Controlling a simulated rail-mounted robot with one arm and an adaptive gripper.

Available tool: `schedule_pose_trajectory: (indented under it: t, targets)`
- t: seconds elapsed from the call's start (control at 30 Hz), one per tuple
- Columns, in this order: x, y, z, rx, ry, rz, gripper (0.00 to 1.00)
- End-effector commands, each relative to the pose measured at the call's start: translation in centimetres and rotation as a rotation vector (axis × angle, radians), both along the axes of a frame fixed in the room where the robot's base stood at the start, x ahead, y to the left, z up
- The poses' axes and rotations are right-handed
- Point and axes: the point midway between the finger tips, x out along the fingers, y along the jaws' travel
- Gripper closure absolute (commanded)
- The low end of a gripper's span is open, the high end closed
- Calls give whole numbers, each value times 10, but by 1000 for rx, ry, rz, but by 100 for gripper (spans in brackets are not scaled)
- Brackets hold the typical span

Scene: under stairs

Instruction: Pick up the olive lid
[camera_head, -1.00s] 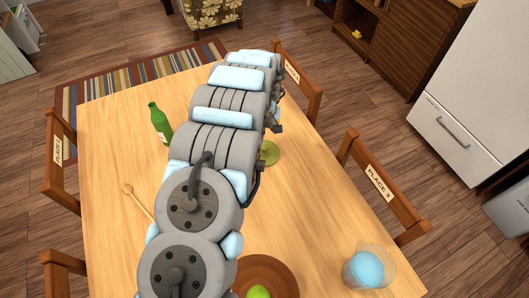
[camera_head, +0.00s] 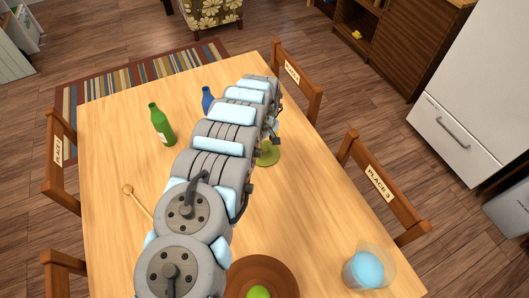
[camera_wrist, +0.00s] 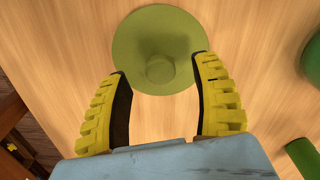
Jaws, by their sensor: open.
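The olive lid (camera_wrist: 141,52) is a round disc with a raised knob at its middle. It lies on the wooden table. In the wrist view it sits at the top centre, beyond and between my fingers; in the head view the lid (camera_head: 268,155) shows beside my arm, which hides part of it. My gripper (camera_wrist: 159,82) is open, with its two yellow and black fingers spread apart. The knob (camera_wrist: 160,70) appears between the fingertips, and nothing is held. I cannot tell the exact height of the fingertips above the lid.
A green bottle (camera_head: 162,124) and a blue bottle (camera_head: 208,99) stand left of my arm. A wooden spoon (camera_head: 138,203) lies at left. A brown plate (camera_head: 284,276) with a green fruit (camera_head: 258,292) and a cup (camera_head: 366,268) are at the near side.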

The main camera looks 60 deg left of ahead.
Motion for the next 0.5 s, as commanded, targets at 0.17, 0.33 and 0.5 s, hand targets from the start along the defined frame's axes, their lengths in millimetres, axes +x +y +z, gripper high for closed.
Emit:
schedule_pose_trajectory:
  t: [0.17,0.33,0.5]
  targets:
    - [0,1,-12,-2,0,0,36]
    - [0,0,-24,-3,1,0,36]
    - [0,0,-31,-2,-1,0,36]
